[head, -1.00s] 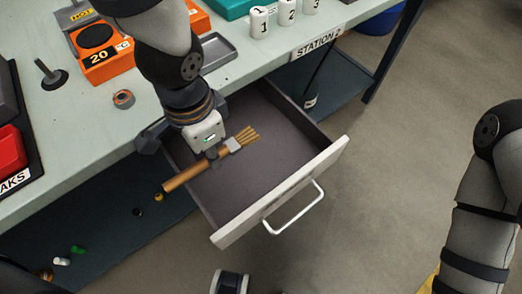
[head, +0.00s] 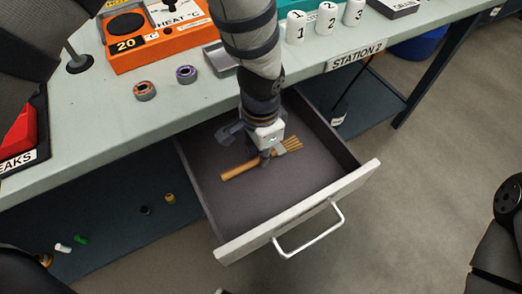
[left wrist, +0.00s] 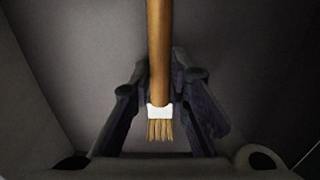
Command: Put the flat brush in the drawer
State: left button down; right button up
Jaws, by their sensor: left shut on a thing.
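The flat brush (head: 240,169) has a wooden handle, a pale ferrule and tan bristles. My left gripper (head: 267,157) is shut on it near the ferrule, over the open drawer (head: 315,206). The brush lies level, handle to the left and bristles to the right, within the drawer's outline; its height above the floor is hard to tell. In the left wrist view the brush (left wrist: 159,50) runs between the two dark fingers (left wrist: 158,105), bristles toward the bottom. The drawer is pulled out under the table and holds nothing else that I see. My right gripper is not in view.
The table (head: 188,108) carries a grey tray (head: 219,57), two tape rolls (head: 186,74), an orange hot plate (head: 150,45) and white numbered cylinders (head: 325,18). Small bottles sit on the lower shelf (head: 110,195). The drawer handle (head: 318,238) sticks out at the front.

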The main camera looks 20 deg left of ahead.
pick_arm(q)
jog(key=c, duration=1.5)
grip_release()
jog(key=shift+f, duration=0.15)
jog(key=shift+c, duration=0.2)
notch_tip(320, 180, up, 12)
jog(key=p, duration=0.2)
jog(key=shift+r, duration=0.25)
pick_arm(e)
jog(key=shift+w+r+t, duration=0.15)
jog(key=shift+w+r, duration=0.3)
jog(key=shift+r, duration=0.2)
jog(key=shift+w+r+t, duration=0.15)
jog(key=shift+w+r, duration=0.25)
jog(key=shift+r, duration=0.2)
pick_arm(q)
jog(key=shift+f, duration=0.1)
